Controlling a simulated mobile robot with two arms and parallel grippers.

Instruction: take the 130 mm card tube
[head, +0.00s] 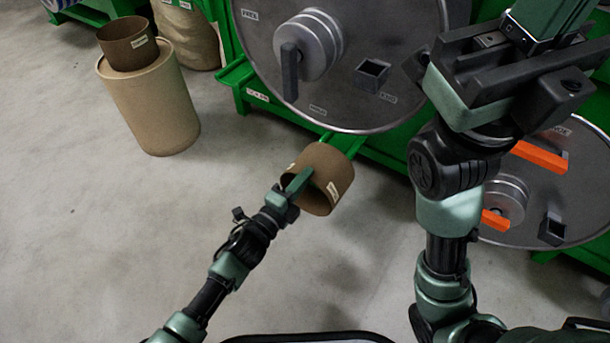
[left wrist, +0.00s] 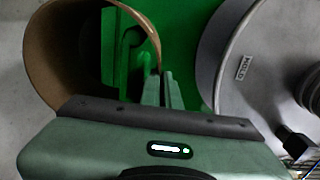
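A short brown card tube (head: 332,165) with pale labels, too small to read, is off the floor in front of the large grey reel. My left gripper (head: 300,181) is at its near left rim. In the left wrist view the tube (left wrist: 45,45) is at the left, its wall running between the two close fingers (left wrist: 161,88), so the gripper appears shut on that wall. A second brown tube (head: 128,45), also labelled, stands on a tan drum at the upper left. My right gripper (head: 505,75) is at the upper right, away from the tubes; its finger opening cannot be made out.
The large grey reel (head: 400,40), also in the left wrist view (left wrist: 225,75), has projecting handles and sits on a green frame (head: 240,80). A second reel (head: 580,200) with orange bars (head: 540,157) is at the right. The tan drum (head: 150,105) stands left. Floor (head: 90,230) at left is clear.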

